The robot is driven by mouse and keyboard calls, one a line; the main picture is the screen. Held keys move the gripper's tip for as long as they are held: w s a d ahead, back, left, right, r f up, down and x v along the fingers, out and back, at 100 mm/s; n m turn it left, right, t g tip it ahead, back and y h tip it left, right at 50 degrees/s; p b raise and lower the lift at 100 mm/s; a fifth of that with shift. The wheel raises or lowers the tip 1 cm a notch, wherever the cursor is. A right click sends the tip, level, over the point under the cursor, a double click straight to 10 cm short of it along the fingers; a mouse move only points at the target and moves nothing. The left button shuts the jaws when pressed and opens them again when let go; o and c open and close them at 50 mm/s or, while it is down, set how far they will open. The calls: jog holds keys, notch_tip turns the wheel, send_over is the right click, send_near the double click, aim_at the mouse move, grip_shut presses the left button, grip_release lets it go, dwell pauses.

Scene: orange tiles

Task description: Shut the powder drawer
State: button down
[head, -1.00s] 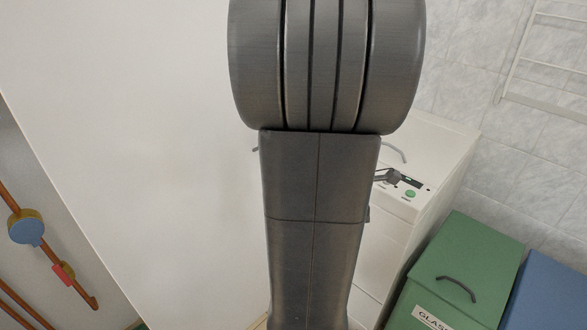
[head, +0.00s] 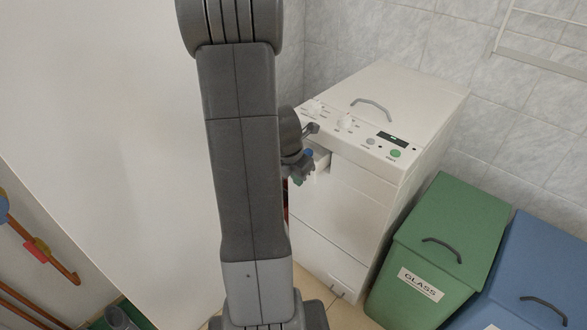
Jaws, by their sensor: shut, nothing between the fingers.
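The powder drawer (head: 322,162) is a small white drawer at the upper left of the front of the white washing machine (head: 340,200). It appears to stand out a little from the front, with a dark gap beside it. My arm hides the left part of the machine front and part of the gripper. I cannot tell whether the gripper touches the drawer.
The control panel has white knobs (head: 346,123), a dark display (head: 392,139) and a green button (head: 396,153). A green bin (head: 465,215) marked GLASS and a blue bin (head: 545,265) stand right of the machine. A white panel (head: 110,120) fills the left side.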

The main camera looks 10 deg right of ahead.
aim_at(323, 159)
jog(key=shift+w+d+p, duration=0.35)
jog(key=shift+w+d, duration=0.9)
jog(key=shift+d, duration=0.3)
jog(key=shift+w+d+r+p, duration=0.1)
jog(key=shift+w+d+p, duration=0.15)
jog(key=shift+d+p, duration=0.15)
jog(key=w+d+p, duration=0.3)
jog(key=w+d, duration=0.1)
jog(key=d, duration=0.1)
jog(key=shift+w+d+p, duration=0.1)
jog(key=shift+w+p, duration=0.05)
jog(key=shift+p, duration=0.2)
